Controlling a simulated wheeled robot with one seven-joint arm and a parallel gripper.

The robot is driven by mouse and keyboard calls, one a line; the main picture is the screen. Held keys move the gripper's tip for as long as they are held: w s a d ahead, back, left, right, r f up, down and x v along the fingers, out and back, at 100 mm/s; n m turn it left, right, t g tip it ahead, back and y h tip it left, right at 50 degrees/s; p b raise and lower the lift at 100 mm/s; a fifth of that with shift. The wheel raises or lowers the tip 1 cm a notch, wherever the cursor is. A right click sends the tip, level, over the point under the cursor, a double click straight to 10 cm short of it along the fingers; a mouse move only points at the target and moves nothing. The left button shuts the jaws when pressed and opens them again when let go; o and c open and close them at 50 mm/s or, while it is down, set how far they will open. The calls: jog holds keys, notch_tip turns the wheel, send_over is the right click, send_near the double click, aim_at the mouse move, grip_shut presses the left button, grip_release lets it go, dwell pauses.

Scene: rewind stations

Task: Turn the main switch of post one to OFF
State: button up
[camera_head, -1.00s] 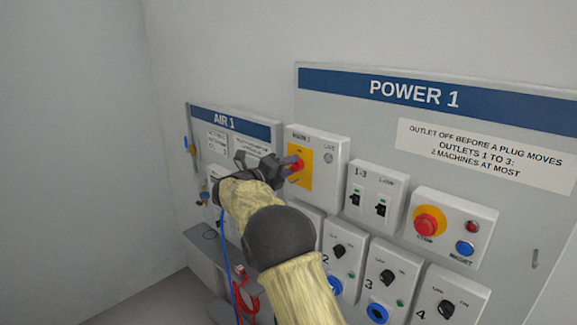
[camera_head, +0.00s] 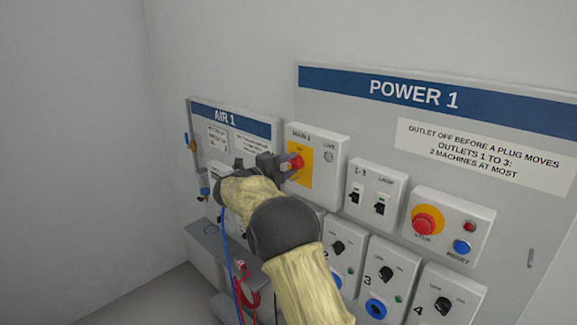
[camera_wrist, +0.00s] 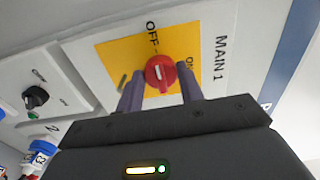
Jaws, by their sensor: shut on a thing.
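The main switch is a red round knob (camera_head: 296,161) on a yellow plate in the MAIN 1 box (camera_head: 333,173) of the POWER 1 panel. It also shows in the wrist view (camera_wrist: 161,71), with a white mark on its face. The OFF label (camera_wrist: 152,38) is above the knob there, and ON is to its right. My gripper (camera_head: 287,165) is at the knob, its two purple-grey fingers on either side and shut on it. The fingers hide part of the knob and plate. Which label the mark points to is hard to tell.
The AIR 1 panel (camera_head: 240,123) is on the left, with red and blue hoses below.

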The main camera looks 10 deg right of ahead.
jog(key=o, duration=1)
jog(key=shift+f, duration=0.1)
jog(key=shift+f, duration=0.1)
